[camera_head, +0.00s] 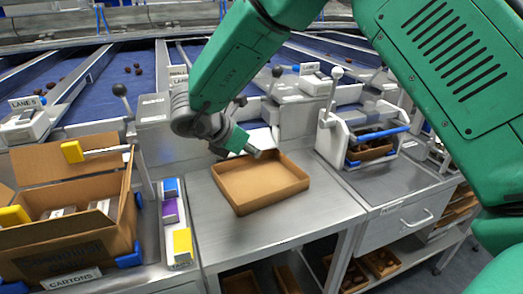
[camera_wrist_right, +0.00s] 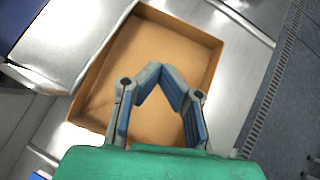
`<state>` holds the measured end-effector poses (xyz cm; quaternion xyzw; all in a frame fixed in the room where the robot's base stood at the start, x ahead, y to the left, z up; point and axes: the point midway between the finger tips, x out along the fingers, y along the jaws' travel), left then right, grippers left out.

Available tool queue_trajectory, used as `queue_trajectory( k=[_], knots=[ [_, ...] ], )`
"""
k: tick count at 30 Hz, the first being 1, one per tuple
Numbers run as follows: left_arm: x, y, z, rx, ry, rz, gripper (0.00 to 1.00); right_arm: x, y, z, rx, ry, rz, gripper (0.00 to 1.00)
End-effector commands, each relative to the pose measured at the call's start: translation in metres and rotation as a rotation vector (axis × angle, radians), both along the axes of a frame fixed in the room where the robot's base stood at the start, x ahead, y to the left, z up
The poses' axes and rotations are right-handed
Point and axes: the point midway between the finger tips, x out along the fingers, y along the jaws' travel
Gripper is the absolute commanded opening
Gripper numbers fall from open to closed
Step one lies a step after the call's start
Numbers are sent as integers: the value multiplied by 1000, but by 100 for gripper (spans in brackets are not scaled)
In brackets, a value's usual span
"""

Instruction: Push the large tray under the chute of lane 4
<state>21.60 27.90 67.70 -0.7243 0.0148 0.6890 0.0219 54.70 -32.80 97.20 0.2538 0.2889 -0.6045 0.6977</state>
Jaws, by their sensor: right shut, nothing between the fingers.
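A large shallow brown tray (camera_head: 262,184) lies empty on the steel bench, slightly turned. In the right wrist view the tray (camera_wrist_right: 108,72) fills the middle, beneath the fingers. My right gripper (camera_head: 256,153) reaches down from above to the tray's back edge. Its blue-padded fingers (camera_wrist_right: 160,72) are shut at the tips with nothing between them. I cannot tell whether they touch the tray. A lane sign (camera_head: 178,70) behind my right arm is partly covered, and its number is hidden. The chute outlet behind the tray is partly hidden by my gripper. My left gripper is not in view.
An open carton box (camera_head: 80,250) stands at the left, beside a narrow holder (camera_head: 177,222) with coloured blocks. A white press-like device (camera_head: 365,140) stands right of the tray. The LANE 5 sign (camera_head: 27,102) is at far left. Bare bench lies in front of the tray.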

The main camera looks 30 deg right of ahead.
Motion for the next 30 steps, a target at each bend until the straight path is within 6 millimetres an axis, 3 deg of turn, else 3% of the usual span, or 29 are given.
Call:
queue_trajectory(
  k=[14, 21, 30],
  knots=[
    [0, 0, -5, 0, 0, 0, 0, 10, -67, -71, -1, 7, -3, 0],
    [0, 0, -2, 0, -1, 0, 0, 16, -98, -67, 0, 3, -1, 0],
    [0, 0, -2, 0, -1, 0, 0, 17, -103, -66, -1, 3, 1, 0]
  ],
)
